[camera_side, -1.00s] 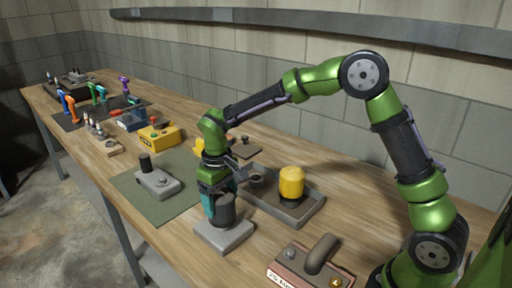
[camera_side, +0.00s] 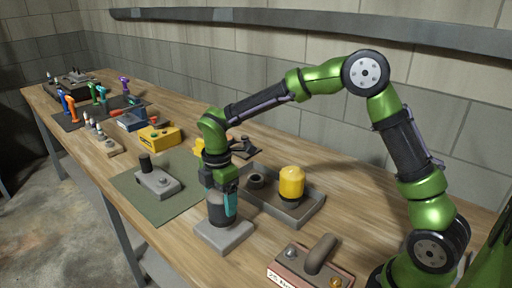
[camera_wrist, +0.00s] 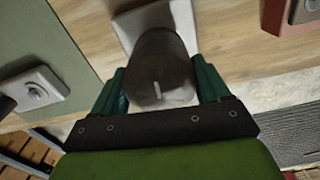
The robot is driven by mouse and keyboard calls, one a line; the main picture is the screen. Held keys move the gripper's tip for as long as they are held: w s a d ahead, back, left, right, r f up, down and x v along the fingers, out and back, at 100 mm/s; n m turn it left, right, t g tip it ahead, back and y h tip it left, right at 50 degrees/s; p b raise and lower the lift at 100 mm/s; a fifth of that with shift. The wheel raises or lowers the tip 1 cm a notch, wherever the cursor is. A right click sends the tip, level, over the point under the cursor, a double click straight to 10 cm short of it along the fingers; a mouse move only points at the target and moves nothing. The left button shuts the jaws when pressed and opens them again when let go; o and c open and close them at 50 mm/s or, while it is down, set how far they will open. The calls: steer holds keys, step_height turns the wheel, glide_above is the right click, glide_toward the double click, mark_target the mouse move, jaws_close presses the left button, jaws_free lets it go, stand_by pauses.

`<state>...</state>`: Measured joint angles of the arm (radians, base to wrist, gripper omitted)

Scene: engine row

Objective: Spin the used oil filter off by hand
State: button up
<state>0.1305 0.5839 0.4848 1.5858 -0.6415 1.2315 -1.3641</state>
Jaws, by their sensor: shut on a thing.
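The used oil filter (camera_side: 215,212) is a dark grey cylinder standing upright on a pale grey block (camera_side: 238,238) near the bench's front edge. My gripper (camera_side: 221,211) points down and is shut on the filter, with teal fingers on opposite sides of it. In the wrist view the filter (camera_wrist: 155,60) is between the fingers, with a short white mark on its near side. The pale block (camera_wrist: 128,22) shows behind it. The joint between filter and block is too small to tell whether the threads are engaged.
A grey tray (camera_side: 308,212) behind the gripper holds a yellow filter (camera_side: 291,182) and a dark ring-like part (camera_side: 256,181). A handled block (camera_side: 310,268) stands front right. A green mat (camera_side: 130,183) with a grey fixture (camera_side: 157,180) lies left. Bare wood lies between block and tray.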

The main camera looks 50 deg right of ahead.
steer(key=o, duration=1.3)
steer(key=shift+r, duration=0.1)
